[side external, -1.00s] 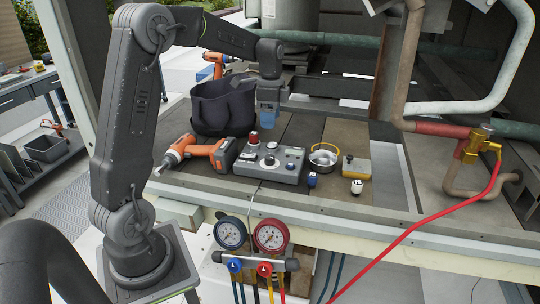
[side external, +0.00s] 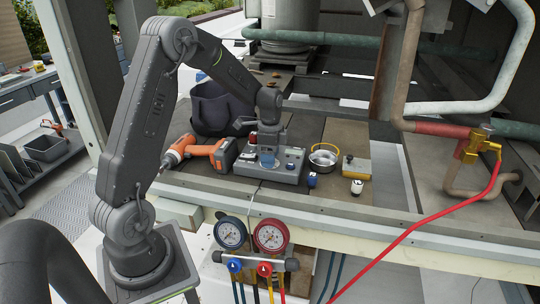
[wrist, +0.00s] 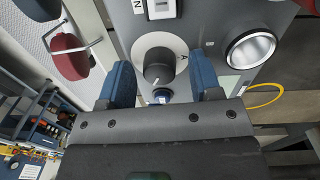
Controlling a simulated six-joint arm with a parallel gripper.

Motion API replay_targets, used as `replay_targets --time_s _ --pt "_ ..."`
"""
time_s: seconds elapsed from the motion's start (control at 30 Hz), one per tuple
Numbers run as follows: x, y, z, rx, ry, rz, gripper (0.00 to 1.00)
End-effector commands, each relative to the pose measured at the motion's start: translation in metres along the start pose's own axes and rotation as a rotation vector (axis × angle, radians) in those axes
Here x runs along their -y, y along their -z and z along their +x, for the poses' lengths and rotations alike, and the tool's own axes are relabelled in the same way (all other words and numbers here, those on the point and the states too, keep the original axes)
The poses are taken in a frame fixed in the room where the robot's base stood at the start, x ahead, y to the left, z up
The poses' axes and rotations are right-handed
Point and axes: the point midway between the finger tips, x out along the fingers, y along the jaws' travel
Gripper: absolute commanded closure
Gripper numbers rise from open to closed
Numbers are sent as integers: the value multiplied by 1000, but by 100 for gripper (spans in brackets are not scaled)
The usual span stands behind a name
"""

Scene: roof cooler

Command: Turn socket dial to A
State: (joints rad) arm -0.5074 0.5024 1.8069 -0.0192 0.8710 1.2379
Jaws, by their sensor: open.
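The socket dial is a dark round knob (wrist: 158,68) on a pale round plate (wrist: 145,48) on a grey control box. A letter A (wrist: 184,58) is printed at the plate's right side in the wrist view. A small pale mark shows on the knob's lower edge. My gripper (wrist: 163,82) is open, with one blue finger on each side of the knob and visible gaps between. I cannot tell whether the fingertips reach its height. In the side view my gripper (side external: 267,156) is low over the control box (side external: 265,174) and hides the dial.
An orange drill (side external: 200,152) lies left of the box, with a dark bag (side external: 215,108) behind. A metal bowl (side external: 323,158), a yellow-and-grey block (side external: 356,166) and small caps stand right. A rocker switch (wrist: 160,8) and round silver fitting (wrist: 250,48) are near the dial.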

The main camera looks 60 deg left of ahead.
Motion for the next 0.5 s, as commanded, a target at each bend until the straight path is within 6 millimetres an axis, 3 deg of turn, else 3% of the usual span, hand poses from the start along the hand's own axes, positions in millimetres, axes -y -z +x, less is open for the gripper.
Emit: replay_targets --time_s 0.07,0.5 --pt "0 0 0 0 0 0 42" --pt "0 0 -1 0 0 0 84"
